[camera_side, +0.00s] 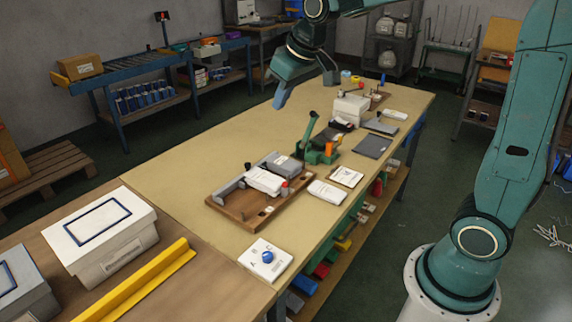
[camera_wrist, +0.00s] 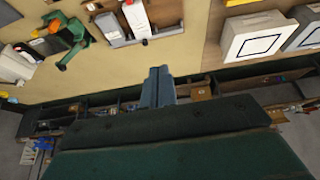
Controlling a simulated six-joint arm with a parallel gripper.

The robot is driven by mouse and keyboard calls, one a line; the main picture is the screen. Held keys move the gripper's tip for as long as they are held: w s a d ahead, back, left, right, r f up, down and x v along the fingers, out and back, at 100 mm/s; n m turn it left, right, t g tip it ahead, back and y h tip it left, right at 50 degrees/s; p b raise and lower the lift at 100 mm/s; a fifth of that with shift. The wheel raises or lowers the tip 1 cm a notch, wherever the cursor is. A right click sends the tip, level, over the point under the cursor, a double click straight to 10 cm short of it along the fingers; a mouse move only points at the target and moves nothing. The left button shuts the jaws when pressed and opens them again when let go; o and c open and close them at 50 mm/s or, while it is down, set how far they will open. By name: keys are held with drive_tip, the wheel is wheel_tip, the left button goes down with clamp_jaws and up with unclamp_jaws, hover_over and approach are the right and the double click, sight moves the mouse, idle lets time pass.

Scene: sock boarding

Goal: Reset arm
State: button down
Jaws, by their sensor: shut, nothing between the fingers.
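My gripper (camera_side: 281,98) is teal with blue-grey fingers and hangs above the far part of the long tan workbench (camera_side: 190,160). Its fingers are shut and hold nothing; they also show closed in the wrist view (camera_wrist: 157,86). A wooden board (camera_side: 232,212) on the bench carries a grey block (camera_side: 285,164) and a white item (camera_side: 264,180). The white item shows at the top of the wrist view (camera_wrist: 136,17). A green clamp-like device (camera_side: 318,152) stands behind the board. No sock can be made out clearly.
A white card with a blue knob (camera_side: 266,258) lies near the front edge. Small items crowd the bench's right side; its left strip is clear.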

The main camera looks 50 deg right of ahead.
drive_tip(key=s+a+f, duration=0.1)
drive_tip(key=s+a, duration=0.2)
drive_tip(key=s, duration=2.1)
drive_tip(key=shift+f+t, duration=0.2)
drive_tip(key=shift+t, duration=0.1)
